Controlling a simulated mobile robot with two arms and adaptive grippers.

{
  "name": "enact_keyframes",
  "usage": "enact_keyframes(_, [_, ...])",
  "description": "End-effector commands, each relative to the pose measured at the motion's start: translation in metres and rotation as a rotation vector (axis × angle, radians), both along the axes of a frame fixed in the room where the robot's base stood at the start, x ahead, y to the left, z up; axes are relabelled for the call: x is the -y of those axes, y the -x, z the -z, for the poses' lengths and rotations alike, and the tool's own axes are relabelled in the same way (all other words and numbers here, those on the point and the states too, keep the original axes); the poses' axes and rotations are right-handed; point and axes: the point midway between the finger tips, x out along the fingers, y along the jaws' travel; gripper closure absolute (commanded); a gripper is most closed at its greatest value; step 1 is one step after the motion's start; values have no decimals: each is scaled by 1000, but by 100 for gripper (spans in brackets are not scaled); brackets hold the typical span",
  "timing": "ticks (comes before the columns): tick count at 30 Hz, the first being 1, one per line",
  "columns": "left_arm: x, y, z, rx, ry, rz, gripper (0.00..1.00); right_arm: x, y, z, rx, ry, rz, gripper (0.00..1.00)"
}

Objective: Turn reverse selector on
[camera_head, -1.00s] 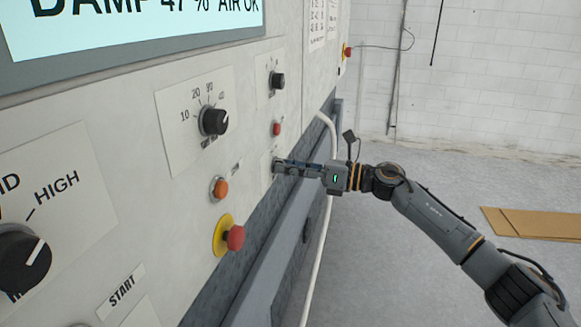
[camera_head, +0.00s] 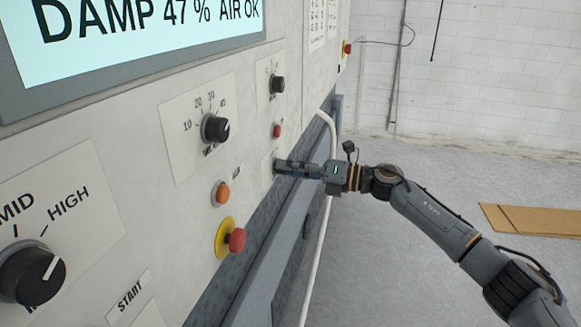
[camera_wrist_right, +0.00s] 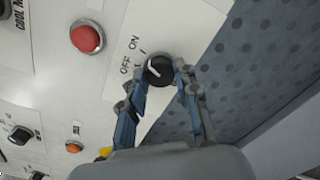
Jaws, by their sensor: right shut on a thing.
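The selector knob (camera_wrist_right: 160,71) is a small black rotary knob with a white pointer line, on a white plate marked OFF and ON in the right wrist view. Its pointer slants toward the lettering; I cannot tell for sure which mark it is on. My right gripper (camera_wrist_right: 163,80) has its two fingers on either side of the knob, shut on it. In the head view my right gripper (camera_head: 279,166) reaches the panel at the low right plate, and its fingers hide the knob. My left gripper is not in view.
A red button (camera_wrist_right: 86,38) is beside the plate. On the panel are a larger dial (camera_head: 215,128), an orange button (camera_head: 221,193) and a red emergency stop (camera_head: 237,240). A grey ledge (camera_head: 290,240) runs below the panel. Cardboard (camera_head: 535,220) lies on the open floor.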

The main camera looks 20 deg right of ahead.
Motion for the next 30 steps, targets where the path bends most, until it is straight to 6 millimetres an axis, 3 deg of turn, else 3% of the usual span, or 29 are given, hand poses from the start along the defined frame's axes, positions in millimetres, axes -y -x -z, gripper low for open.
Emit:
enact_keyframes(12, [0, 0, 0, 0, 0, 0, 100, 1, -1, -1, -6, -7, 3, 100])
enact_keyframes(13, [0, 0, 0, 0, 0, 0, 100, 1, -1, -1, -6, -7, 3, 63])
enact_keyframes(16, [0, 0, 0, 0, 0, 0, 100, 1, -1, -1, -5, -6, 2, 46])
enact_keyframes(25, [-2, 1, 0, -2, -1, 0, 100, 1, 0, 0, -5, -5, 2, 46])
enact_keyframes(30, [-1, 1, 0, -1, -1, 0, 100, 16, 10, 0, -7, -4, 4, 46])
